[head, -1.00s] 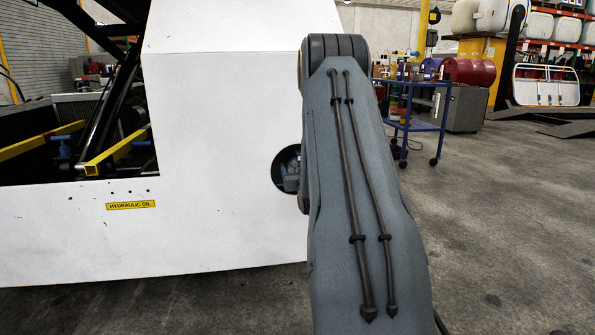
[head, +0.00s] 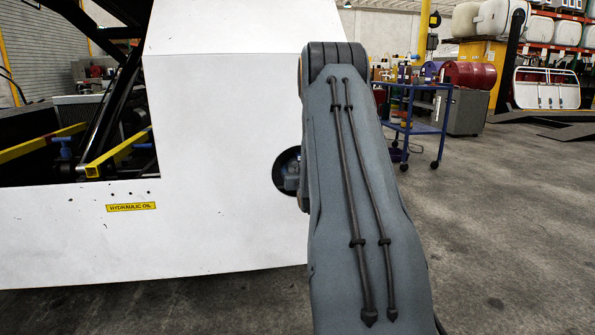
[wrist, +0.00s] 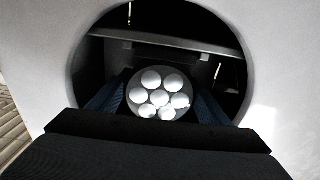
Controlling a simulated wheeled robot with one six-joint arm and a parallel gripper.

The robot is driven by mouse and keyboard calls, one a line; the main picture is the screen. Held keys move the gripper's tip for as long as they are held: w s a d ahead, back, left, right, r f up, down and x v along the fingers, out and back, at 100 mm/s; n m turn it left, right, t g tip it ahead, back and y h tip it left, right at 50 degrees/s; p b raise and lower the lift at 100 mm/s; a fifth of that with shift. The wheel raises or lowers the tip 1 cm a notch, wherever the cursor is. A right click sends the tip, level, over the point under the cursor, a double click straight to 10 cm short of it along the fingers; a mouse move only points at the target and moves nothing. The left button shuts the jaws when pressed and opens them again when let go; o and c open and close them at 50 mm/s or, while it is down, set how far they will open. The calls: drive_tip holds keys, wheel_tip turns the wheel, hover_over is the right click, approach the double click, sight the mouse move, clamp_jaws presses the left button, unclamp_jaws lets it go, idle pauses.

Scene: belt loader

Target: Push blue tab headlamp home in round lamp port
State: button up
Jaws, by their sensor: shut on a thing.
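The round lamp port (wrist: 84,72) is a dark circular opening in the white body panel. In the wrist view it fills the upper middle, with a dark interior and a grey bar across it. The headlamp (wrist: 160,93), a round grey disc with several white lenses, shows inside the port's outline, low of centre. My gripper (wrist: 158,104) is shut on it, with dark blue parts at both sides. I cannot tell how deep the lamp sits, and no blue tab shows clearly. In the head view my arm covers the right part of the port (head: 280,172).
The white panel (head: 220,130) of the machine spreads left of my arm, with a yellow "HYDRAULIC OIL" label (head: 131,207) and yellow bars further left. A blue cart (head: 412,125) and red drums (head: 468,75) stand behind at right. The floor at right is clear.

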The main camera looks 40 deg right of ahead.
drive_tip(key=shift+w+d, duration=0.1)
drive_tip(key=shift+w, duration=0.1)
drive_tip(key=o, duration=1.4)
drive_tip(key=shift+s, duration=0.1)
drive_tip(key=p+v, duration=0.2)
drive_tip(key=v, duration=0.5)
drive_tip(key=shift+s, duration=0.3)
